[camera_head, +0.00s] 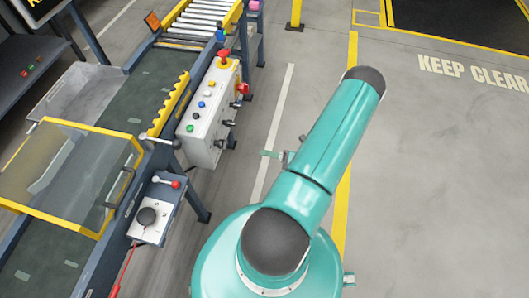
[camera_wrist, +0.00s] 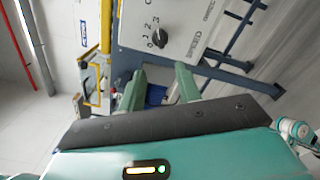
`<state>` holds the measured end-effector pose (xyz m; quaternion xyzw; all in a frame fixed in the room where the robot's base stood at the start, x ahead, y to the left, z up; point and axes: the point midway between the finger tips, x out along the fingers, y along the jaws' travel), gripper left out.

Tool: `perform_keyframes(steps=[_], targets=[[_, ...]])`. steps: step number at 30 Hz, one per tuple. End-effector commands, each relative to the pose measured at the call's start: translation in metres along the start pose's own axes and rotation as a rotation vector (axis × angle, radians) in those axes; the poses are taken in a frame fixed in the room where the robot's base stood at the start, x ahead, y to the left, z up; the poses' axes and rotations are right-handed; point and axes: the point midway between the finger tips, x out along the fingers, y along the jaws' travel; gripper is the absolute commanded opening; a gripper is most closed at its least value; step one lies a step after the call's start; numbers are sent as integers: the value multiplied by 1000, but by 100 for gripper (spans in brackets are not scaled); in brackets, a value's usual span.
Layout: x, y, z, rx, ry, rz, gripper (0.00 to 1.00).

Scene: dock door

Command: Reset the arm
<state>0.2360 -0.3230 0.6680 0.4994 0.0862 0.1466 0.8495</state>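My teal arm (camera_head: 325,150) rises from its round base at the bottom of the head view and reaches up and to the right, with dark grey joint caps. My gripper shows in the wrist view (camera_wrist: 160,78), its two green fingers apart with a clear gap between them. It holds nothing. A blue thing (camera_wrist: 155,95) shows in the gap, seemingly beyond the fingers. In the head view the gripper is mostly hidden behind the arm; only a small green part shows at the arm's left side.
A conveyor (camera_head: 110,110) with a yellow-framed clear guard (camera_head: 75,170) runs along the left. A control box (camera_head: 210,112) with coloured buttons and a lever box (camera_head: 155,210) stand beside it. A SPEED dial (camera_wrist: 158,37) shows in the wrist view. The floor (camera_head: 440,180) at right is clear.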

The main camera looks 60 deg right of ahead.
Motion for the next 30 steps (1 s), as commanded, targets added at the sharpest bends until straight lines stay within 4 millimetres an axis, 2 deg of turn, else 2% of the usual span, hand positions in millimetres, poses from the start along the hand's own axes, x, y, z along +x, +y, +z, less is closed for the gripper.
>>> perform_keyframes(steps=[13, 17, 20, 24, 30], targets=[[1, 1, 1, -3, 4, 1, 34], [10, 11, 8, -56, 65, 11, 34], [27, 32, 19, -151, 178, 33, 34], [57, 72, 32, -340, 384, 85, 34], [97, 132, 40, -626, 665, 188, 34]])
